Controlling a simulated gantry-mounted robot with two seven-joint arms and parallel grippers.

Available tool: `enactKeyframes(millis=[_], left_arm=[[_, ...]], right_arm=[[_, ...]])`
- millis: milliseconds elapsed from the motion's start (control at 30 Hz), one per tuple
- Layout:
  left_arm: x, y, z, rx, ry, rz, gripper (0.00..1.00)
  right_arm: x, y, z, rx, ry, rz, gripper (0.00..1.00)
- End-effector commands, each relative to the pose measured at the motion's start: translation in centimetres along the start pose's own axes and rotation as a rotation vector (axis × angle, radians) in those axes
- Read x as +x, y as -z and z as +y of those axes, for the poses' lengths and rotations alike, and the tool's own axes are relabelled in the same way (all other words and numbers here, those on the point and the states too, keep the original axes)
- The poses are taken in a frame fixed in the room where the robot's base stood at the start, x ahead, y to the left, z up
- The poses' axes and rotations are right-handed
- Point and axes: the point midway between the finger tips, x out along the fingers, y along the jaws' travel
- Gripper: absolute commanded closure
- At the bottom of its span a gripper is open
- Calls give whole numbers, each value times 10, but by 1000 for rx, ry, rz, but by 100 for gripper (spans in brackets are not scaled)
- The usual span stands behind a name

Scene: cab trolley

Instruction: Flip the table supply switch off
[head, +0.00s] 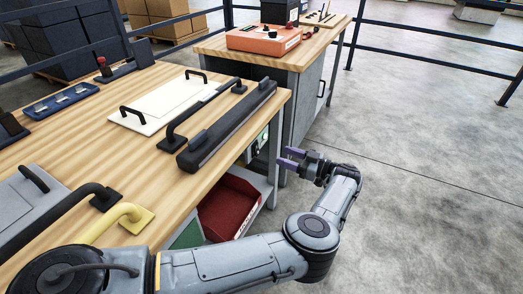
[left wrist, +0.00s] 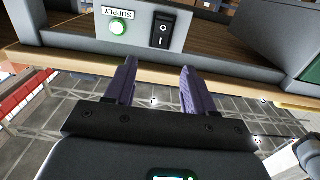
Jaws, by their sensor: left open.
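The supply switch (left wrist: 163,30) is a black rocker with white marks on a grey panel (left wrist: 195,38) in the left wrist view. Which side of the rocker is pressed I cannot tell. In the head view the panel (head: 259,142) shows partly, under the tabletop's right end. My left gripper (head: 287,158) is open and empty, just right of that panel, its purple fingers pointing toward it. The fingertips (left wrist: 158,66) are apart from the switch. My right gripper is not in view.
The wooden tabletop (head: 75,140) carries a black bar (head: 228,125), a white lidded plate (head: 165,102) and several handles. A red bin (head: 228,208) sits below it. A second bench (head: 300,52) stands close behind the left gripper.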

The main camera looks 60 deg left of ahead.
Motion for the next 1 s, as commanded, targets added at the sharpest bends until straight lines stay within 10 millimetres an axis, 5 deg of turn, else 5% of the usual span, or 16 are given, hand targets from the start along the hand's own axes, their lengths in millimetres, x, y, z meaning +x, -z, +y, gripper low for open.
enactKeyframes(millis=[500, 1000], left_arm=[[77, -2, -1, -1, 3, 2, 46], [89, 0, -1, -1, 2, 2, 47]], right_arm=[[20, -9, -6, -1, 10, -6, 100], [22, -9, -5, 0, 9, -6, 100]])
